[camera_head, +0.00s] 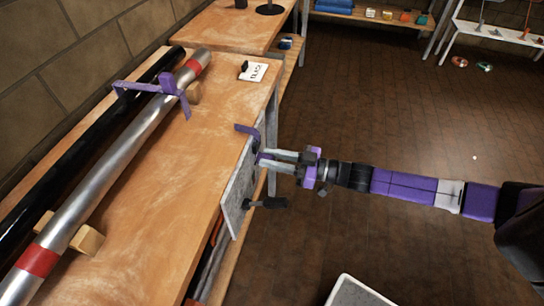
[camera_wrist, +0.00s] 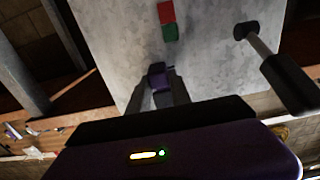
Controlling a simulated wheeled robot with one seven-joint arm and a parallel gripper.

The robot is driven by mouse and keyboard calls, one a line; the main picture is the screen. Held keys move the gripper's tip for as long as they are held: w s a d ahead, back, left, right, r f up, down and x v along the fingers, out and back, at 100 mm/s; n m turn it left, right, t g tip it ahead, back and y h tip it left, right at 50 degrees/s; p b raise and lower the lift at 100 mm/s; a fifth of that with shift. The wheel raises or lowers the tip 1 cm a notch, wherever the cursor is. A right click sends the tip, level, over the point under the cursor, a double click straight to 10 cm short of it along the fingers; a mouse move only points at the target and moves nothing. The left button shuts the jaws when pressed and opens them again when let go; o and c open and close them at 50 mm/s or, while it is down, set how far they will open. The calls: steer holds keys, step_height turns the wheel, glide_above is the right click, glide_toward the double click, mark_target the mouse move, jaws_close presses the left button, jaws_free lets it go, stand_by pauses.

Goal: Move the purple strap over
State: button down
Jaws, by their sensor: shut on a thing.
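My gripper (camera_head: 268,157) is at the right side of the workbench, in front of an upright grey panel. It is shut on a small purple piece, seen between the fingertips in the wrist view (camera_wrist: 157,76). A bent purple piece (camera_head: 247,130) shows just above the fingertips at the bench edge; I cannot tell whether it is joined to the held piece. A purple strap (camera_head: 168,86) with a thicker block lies across the silver pole (camera_head: 120,150) and the black pole (camera_head: 80,155) on the bench, apart from my gripper.
The grey panel (camera_head: 236,190) bears a red block (camera_wrist: 166,12) and a green block (camera_wrist: 170,33). A black-handled tool (camera_head: 268,202) sticks out just below my gripper. Wooden blocks (camera_head: 87,240) support the silver pole. A white bin (camera_head: 355,291) stands on the floor. The bench top right of the poles is mostly clear.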

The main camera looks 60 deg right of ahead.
step_height(320, 180, down, 5)
steer(key=shift+f+b, duration=0.1)
steer(key=shift+b, duration=1.15)
steer(key=c, duration=1.2)
jaws_free()
steer(key=shift+o, duration=0.2)
steer(key=v, duration=0.8)
